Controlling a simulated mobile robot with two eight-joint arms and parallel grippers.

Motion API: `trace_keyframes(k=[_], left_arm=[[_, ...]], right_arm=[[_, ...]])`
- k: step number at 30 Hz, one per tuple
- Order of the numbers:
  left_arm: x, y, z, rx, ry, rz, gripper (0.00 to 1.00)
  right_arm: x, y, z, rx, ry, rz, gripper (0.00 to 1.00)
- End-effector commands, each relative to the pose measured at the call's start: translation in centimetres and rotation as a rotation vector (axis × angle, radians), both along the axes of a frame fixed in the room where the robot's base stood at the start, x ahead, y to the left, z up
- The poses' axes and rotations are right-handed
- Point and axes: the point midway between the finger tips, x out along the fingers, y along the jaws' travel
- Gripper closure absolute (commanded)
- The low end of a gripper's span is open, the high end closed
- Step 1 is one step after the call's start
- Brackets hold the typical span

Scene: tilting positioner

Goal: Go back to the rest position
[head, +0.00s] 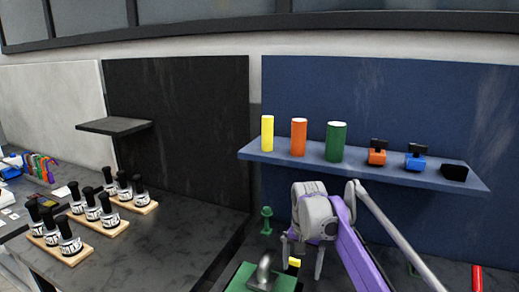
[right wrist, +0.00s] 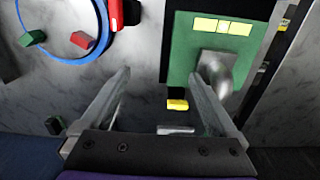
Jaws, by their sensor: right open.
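My right gripper (head: 303,254) hangs at the lower middle of the head view, in front of the blue shelf panel, with its fingers apart. In the right wrist view the right gripper (right wrist: 160,80) is open with nothing between its fingers. A green plate (head: 236,280) with a grey rounded handle (head: 264,272) is just left of and below it. The wrist view shows the green plate (right wrist: 178,62) and grey handle (right wrist: 215,75) beyond the right finger. My left gripper is not in view.
A blue shelf (head: 310,165) holds yellow, orange and green cylinders and small clamps. Wooden racks (head: 100,232) with black-handled tools stand on the left bench. A green stand (head: 266,222) is beside my right arm. A blue ring (right wrist: 62,58) and small blocks lie below.

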Motion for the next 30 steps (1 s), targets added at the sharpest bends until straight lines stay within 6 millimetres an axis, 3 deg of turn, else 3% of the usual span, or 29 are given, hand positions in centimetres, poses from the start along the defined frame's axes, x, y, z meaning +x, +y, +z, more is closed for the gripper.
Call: trace_keyframes(k=[2,8,16,24,30], left_arm=[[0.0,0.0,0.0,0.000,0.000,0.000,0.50],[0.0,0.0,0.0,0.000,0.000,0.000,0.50],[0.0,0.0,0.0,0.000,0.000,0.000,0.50],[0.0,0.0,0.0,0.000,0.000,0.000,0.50],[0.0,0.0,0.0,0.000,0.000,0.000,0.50]], right_arm=[[-0.2,-0.1,0.1,0.000,-0.003,0.002,0.05],[-3.9,-1.4,0.6,0.005,-0.076,0.061,0.05],[-11.4,-3.4,-0.7,-0.004,-0.204,0.167,0.05],[-21.2,-5.2,-5.7,-0.043,-0.360,0.294,0.05],[-26.9,-5.9,-10.2,-0.081,-0.448,0.370,0.05]])
